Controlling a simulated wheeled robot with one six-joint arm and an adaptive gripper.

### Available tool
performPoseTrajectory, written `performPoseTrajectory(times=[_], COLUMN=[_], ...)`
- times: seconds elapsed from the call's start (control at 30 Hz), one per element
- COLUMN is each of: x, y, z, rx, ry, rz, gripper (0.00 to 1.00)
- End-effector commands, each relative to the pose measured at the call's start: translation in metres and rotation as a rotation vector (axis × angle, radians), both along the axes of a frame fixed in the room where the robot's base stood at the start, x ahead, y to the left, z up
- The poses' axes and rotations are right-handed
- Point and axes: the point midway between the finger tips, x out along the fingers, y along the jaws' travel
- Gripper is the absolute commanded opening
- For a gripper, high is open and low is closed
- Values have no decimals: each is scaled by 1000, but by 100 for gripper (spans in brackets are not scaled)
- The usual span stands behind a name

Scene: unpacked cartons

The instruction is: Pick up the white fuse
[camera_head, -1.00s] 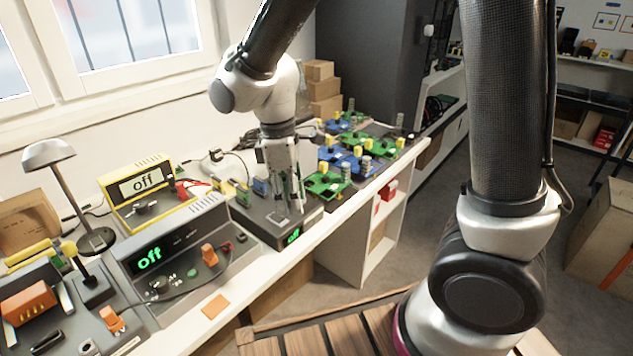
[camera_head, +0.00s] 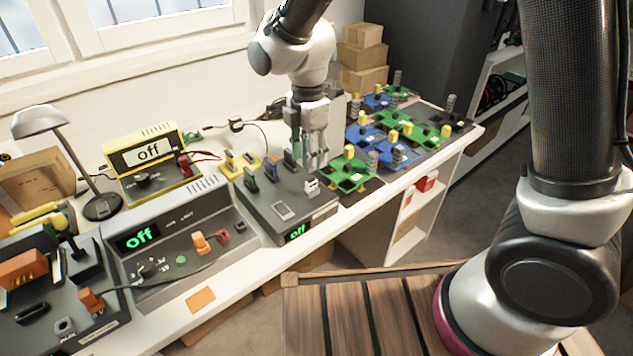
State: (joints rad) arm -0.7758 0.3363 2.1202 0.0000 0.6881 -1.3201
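A small white block that looks like the white fuse (camera_head: 312,186) stands at the right part of the grey tester box (camera_head: 262,222), close to its front right corner. My gripper (camera_head: 316,164) points down just above and behind it in the picture. Its fingers look a little apart, with nothing visible between them. The white block shows below the fingertips and looks clear of them. A pale rectangular slot (camera_head: 283,211) lies on the box top. Several coloured fuses or plugs, such as a green one (camera_head: 251,180), stand along the box's back edge.
Green and blue circuit boards (camera_head: 361,140) with upright parts lie right of the box. A grey power unit (camera_head: 178,243) and a yellow meter (camera_head: 150,165), both reading "off", stand to the left, with a lamp (camera_head: 52,140). Cartons (camera_head: 362,60) are stacked behind.

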Motion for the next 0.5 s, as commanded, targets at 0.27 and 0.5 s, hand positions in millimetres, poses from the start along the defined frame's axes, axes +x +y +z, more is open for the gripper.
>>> performPoseTrajectory(times=[0.27, 0.5], x=[0, -2], y=[0, -3], z=[-14, -46], rx=[1, -1], ry=[-1, 2], rz=[73, 70], gripper=[39, 39])
